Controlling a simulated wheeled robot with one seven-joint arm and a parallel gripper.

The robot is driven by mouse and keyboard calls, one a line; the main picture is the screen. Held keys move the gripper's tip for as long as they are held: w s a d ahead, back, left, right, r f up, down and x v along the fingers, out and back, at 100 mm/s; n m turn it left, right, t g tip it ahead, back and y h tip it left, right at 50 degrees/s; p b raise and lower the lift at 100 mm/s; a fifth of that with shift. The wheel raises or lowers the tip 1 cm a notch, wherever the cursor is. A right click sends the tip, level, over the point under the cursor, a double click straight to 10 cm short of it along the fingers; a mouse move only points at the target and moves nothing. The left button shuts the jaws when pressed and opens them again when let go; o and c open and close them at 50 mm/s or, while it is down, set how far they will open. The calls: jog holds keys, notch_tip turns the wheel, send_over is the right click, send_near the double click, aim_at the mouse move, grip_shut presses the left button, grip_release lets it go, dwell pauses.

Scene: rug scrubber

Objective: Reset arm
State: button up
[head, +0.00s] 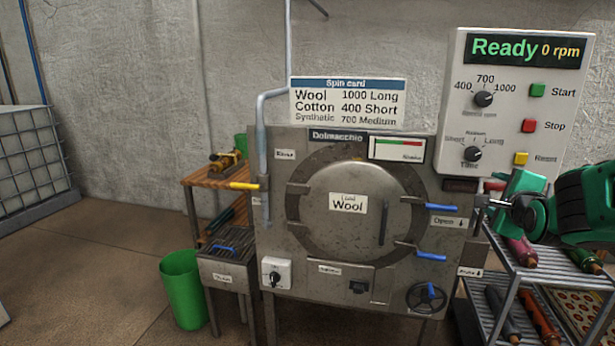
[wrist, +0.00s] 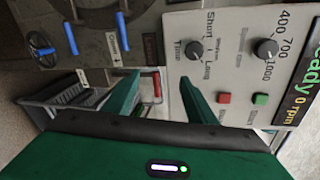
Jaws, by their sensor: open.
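My green gripper (head: 508,197) is at the right of the head view, in front of the lower edge of the grey control panel (head: 600,60). In the wrist view my gripper (wrist: 158,98) is open, its two green fingers apart. A red handle (wrist: 157,86) shows between the fingers; I cannot tell how far beyond them it is. It also shows in the head view (head: 493,186), left of the gripper. The panel display (head: 525,50) reads "Ready 0 rpm". The round machine door (head: 350,235) carries a "Load Wool" card and looks shut.
Two blue handles (head: 428,209) are at the door's right side. A blue-knobbed wheel (head: 427,297) is below. A metal rack (head: 520,290) with rolled items stands under my arm. A green bin (head: 183,290) and wooden shelf (head: 208,176) are at left. The left floor is mostly clear.

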jog(key=s+f+n+g+y, duration=0.2)
jog(key=s+f+n+g, duration=0.65)
jog(key=s+f, duration=0.5)
jog(key=s+a+f+n+g+y, duration=0.1)
jog(key=s+a+n+g, duration=0.1)
jog(key=s, duration=0.8)
jog(key=s+a+n+g+y, duration=0.2)
jog(key=s+a+n+g, duration=0.1)
jog(key=s+n, duration=0.4)
jog(key=s+g, duration=0.1)
jog(key=s, duration=0.2)
jog(key=shift+s+a+f, duration=0.15)
jog(key=shift+a+f, duration=0.2)
jog(key=shift+f, duration=0.05)
jog(key=shift+n, duration=0.25)
jog(key=shift+w+f, duration=0.25)
jog(key=shift+w, duration=0.35)
